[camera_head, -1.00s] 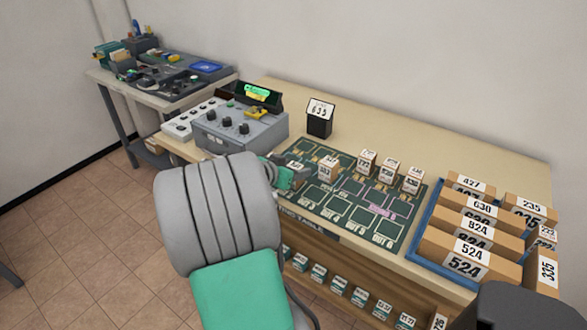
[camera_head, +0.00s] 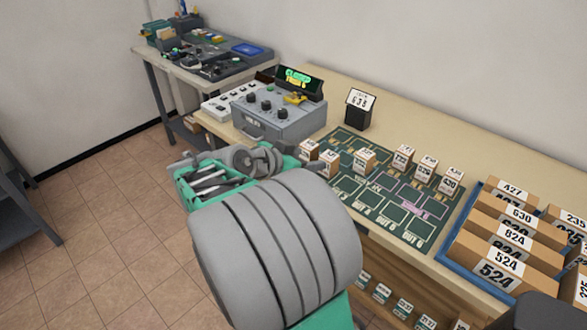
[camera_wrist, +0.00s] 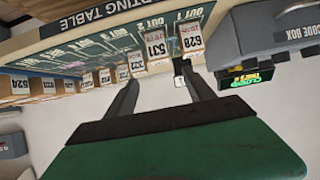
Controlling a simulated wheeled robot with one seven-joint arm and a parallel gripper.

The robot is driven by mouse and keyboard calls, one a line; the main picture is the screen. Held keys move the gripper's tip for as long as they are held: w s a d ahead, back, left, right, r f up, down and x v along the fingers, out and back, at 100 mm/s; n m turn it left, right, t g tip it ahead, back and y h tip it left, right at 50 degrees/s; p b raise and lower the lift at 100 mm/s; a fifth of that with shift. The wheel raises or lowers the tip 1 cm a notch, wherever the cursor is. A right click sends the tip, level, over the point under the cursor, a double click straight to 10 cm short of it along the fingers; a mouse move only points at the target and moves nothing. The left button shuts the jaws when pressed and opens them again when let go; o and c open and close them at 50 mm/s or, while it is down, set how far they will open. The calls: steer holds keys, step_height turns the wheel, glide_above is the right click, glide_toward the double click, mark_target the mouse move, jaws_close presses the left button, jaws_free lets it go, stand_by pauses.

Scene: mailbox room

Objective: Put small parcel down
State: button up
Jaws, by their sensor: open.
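Several small white-and-brown parcels stand upright on the dark green sorting mat (camera_head: 392,211). Two of them, a left parcel (camera_head: 309,150) and one beside it (camera_head: 329,161), are at the mat's left end, close to the control box. The wrist view shows parcel 531 (camera_wrist: 157,46) and parcel 628 (camera_wrist: 190,41) side by side, beyond my fingertips. I cannot tell which one the task means. My gripper (camera_wrist: 159,76) is open, with nothing between its fingers. In the head view it is off the table's front left edge, its fingertips not clearly visible.
A grey code box (camera_head: 279,110) with a lit green display stands left of the mat. A black number sign (camera_head: 359,108) is behind the mat. A blue tray (camera_head: 462,278) of large parcels is at right. A side table (camera_head: 150,55) with tools is at far left.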

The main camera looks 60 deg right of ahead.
steer(key=w+a+f+n+t+y, duration=0.2)
steer(key=w+a+n+y, duration=0.15)
steer(key=a, duration=0.45)
steer(key=w+a+f+n+t+y, duration=0.25)
steer(key=w+a+n, duration=0.2)
steer(key=a, duration=0.45)
steer(key=w+a+f+n+t+y, duration=0.1)
steer(key=w+a+f+n+y, duration=0.2)
steer(key=a, duration=0.5)
steer(key=s+a+n+g+y, duration=0.1)
steer(key=s+a+n+y, duration=0.2)
steer(key=a+n, duration=0.6)
steer(key=s+a, duration=0.1)
steer(key=a, duration=0.4)
steer(key=shift+f, duration=0.3)
steer(key=shift+s, duration=0.1)
steer(key=shift+c, duration=0.3)
